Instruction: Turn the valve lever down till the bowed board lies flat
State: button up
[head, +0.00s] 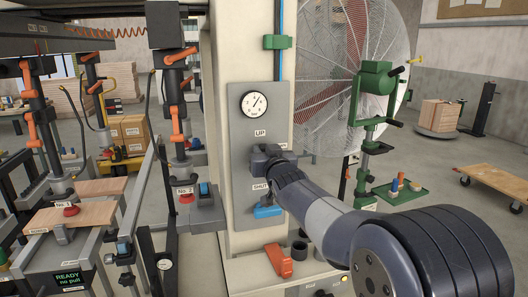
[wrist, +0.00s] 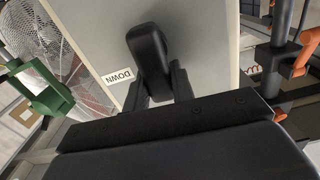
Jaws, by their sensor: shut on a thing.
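The valve lever (wrist: 148,48) shows in the wrist view as a black rounded handle in front of the grey valve panel (head: 247,115). My gripper (wrist: 158,84) is shut on it, with one finger on each side. In the head view my gripper (head: 266,158) covers the lever, between the UP and SHUT labels. A DOWN label (wrist: 118,75) shows beside the lever in the wrist view. Wooden boards (head: 88,213) lie on the stand at left under the press heads; I cannot tell how bowed they are.
A round gauge (head: 255,105) sits above the lever and a blue handle (head: 268,211) below it. An orange part (head: 279,260) stands on the ledge underneath. A large fan (head: 345,70) and a green stand (head: 373,95) are at right. A small display (head: 68,281) reads "READY no pull".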

jog(key=m+p, duration=0.1)
jog(key=d+m+p, duration=0.1)
jog(key=m, duration=0.1)
jog(key=shift+w+m, duration=0.1)
jog(key=shift+m, duration=0.2)
jog(key=shift+w+d+f+m+p, duration=0.1)
jog(key=shift+d+f+m+p, duration=0.35)
jog(key=shift+m, duration=1.85)
jog(key=shift+w+d+f+m+p, duration=0.1)
jog(key=shift+f+m+p, duration=0.55)
jog(key=shift+m, duration=1.65)
jog(key=shift+w+d+f+m+p, duration=0.1)
jog(key=shift+d+f+m+p, duration=0.4)
jog(key=shift+m, duration=1.8)
jog(key=shift+a, duration=0.2)
jog(key=o, duration=1)
jog(key=shift+s, duration=0.2)
jog(key=b+v, duration=0.2)
jog(key=v, duration=0.8)
jog(key=shift+s+d, duration=0.1)
jog(key=shift+s, duration=0.15)
